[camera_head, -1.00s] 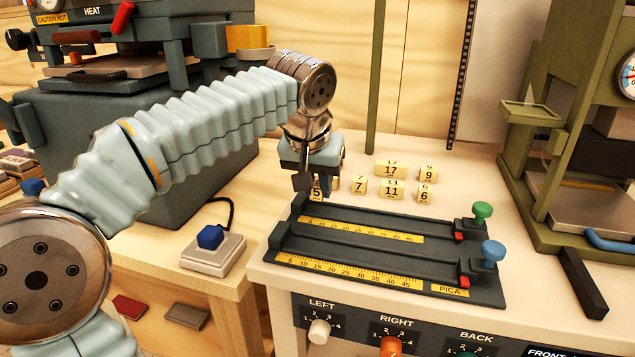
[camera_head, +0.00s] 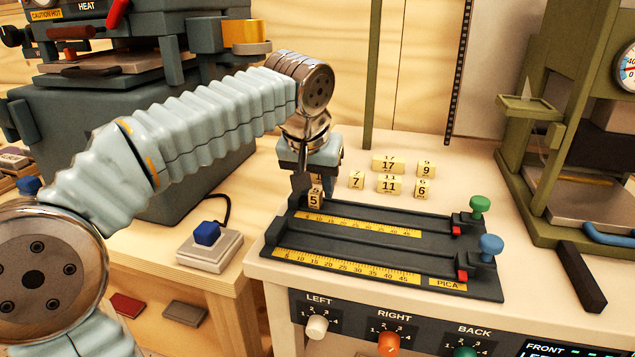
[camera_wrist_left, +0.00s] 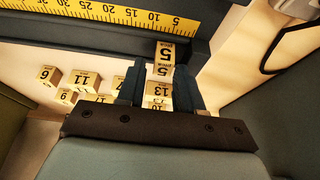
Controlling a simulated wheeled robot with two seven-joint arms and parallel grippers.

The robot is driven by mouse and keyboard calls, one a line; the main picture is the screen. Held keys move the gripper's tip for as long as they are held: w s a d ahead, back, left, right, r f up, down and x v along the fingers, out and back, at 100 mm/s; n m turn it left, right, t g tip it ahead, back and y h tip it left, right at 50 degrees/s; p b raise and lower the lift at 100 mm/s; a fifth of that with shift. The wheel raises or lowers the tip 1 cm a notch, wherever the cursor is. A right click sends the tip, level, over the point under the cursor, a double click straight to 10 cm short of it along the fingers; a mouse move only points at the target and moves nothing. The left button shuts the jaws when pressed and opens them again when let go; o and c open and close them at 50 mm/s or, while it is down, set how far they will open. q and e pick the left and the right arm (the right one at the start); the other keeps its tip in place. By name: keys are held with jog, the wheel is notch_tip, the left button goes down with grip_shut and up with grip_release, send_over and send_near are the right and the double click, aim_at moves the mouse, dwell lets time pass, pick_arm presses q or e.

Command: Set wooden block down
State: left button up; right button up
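The small wooden block marked 5 (camera_head: 315,199) is at the left end of the dark ruled gauge (camera_head: 385,247), by its back edge. My left gripper (camera_head: 312,182) points down over it. In the left wrist view the block (camera_wrist_left: 164,57) shows at the fingertips of my left gripper (camera_wrist_left: 160,72), which look shut on it, close beside the gauge wall. Whether its underside touches a surface is hidden. My right gripper is in no view.
Several other numbered blocks, such as 11 (camera_head: 389,186) and 17 (camera_head: 388,165), stand behind the gauge. Block 13 (camera_wrist_left: 158,89) shows between the fingers in the wrist view. A green press (camera_head: 550,150) stands at right. A blue-button box (camera_head: 210,248) is at left.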

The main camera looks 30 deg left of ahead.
pick_arm(q)
jog(key=a+p+v, duration=0.1)
jog(key=p+v, duration=0.1)
jog(key=v, duration=1.1)
jog(key=shift+d+p, duration=0.3)
jog(key=shift+p, duration=0.05)
